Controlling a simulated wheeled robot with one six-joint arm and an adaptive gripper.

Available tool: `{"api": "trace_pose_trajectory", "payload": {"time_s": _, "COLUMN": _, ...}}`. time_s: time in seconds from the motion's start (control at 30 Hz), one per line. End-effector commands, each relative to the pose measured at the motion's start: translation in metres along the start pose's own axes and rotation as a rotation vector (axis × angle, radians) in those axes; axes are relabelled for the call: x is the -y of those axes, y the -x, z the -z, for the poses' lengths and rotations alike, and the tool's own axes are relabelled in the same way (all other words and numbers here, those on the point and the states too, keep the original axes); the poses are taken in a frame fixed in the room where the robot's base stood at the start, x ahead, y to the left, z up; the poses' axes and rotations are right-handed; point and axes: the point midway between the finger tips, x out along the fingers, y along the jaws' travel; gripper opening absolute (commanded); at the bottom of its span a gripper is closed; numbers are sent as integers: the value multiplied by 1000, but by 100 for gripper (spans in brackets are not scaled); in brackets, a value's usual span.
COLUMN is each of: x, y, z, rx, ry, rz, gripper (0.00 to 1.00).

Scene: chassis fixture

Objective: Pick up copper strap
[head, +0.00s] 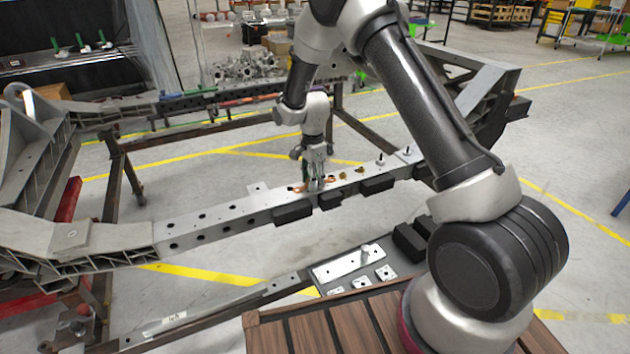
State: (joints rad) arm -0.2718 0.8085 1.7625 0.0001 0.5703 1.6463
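My gripper (315,187) points down over the long grey chassis rail (235,216), with its fingertips at the rail's top face. Copper-coloured pieces show on both sides of the fingers, one at the left (297,189) and one at the right (330,179). They may be the two ends of one copper strap, with its middle hidden by the fingers. The fingers look close together, but the view is too small to tell whether they are shut on the strap.
Small brass-coloured parts (344,175) lie on the rail right of my gripper. Black blocks (293,213) are fixed along the rail's near side. A silver plate (349,263) with a raised post lies nearer me. A slatted wooden surface (320,335) is at the front.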

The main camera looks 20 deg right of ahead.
Motion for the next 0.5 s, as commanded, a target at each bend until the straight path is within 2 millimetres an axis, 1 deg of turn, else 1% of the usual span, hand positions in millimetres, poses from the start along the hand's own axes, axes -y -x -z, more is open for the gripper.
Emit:
{"api": "trace_pose_trajectory", "payload": {"time_s": 0.03, "x": 0, "y": 0, "z": 0, "rx": 0, "ry": 0, "rz": 0, "gripper": 20}}
{"api": "trace_pose_trajectory", "payload": {"time_s": 0.13, "x": 0, "y": 0, "z": 0, "rx": 0, "ry": 0, "rz": 0, "gripper": 2}}
{"api": "trace_pose_trajectory", "payload": {"time_s": 0.17, "x": 0, "y": 0, "z": 0, "rx": 0, "ry": 0, "rz": 0, "gripper": 0}}
{"api": "trace_pose_trajectory", "payload": {"time_s": 0.5, "x": 0, "y": 2, "z": 0, "rx": 0, "ry": 0, "rz": 1, "gripper": 0}}
